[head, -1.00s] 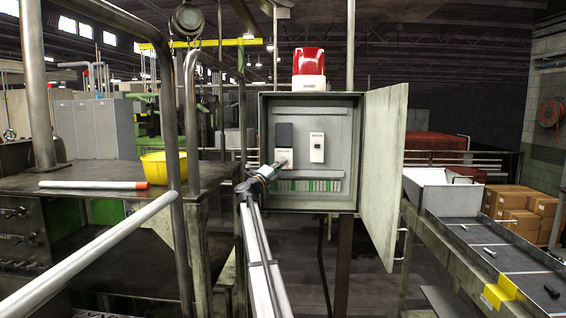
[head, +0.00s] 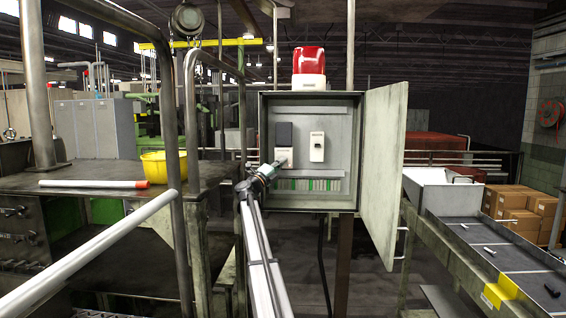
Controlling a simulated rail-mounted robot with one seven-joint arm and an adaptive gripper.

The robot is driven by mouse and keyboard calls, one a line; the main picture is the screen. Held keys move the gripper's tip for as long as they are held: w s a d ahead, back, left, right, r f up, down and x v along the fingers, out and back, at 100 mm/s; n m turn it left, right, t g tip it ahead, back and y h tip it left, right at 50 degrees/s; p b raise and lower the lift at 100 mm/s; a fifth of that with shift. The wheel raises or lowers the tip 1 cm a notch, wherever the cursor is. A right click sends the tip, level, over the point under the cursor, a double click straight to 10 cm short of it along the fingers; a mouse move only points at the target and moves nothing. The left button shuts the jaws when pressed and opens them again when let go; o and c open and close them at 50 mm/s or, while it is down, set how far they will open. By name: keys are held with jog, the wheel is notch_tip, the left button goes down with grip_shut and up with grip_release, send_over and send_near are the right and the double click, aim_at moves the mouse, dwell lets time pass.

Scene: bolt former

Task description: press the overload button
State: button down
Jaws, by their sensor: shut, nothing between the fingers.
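The grey electrical box (head: 345,196) stands in the middle of the head view with its door (head: 384,175) swung open to the right. Inside, at the left, is a module with a dark upper part (head: 284,136) and a white lower part (head: 280,154). A second white module (head: 317,147) with a small dark part sits to its right. My gripper (head: 283,163) is shut and empty, its tip at the lower edge of the left module. Whether it touches is too small to tell. The tip hides part of that module, and no button label is readable.
A red beacon (head: 309,67) tops the box. A row of green and white terminals (head: 312,185) lies below my gripper. A railing post (head: 191,120), a yellow bowl (head: 153,163) and a red-tipped white rod (head: 95,184) are at left. A conveyor (head: 500,258) runs at right.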

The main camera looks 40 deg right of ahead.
dwell(0.7)
jog(key=shift+s+a, duration=0.25)
jog(key=shift+s, duration=0.05)
jog(key=s+a, duration=0.4)
jog(key=shift+s+b, duration=0.25)
jog(key=shift+b, duration=0.1)
dwell(0.3)
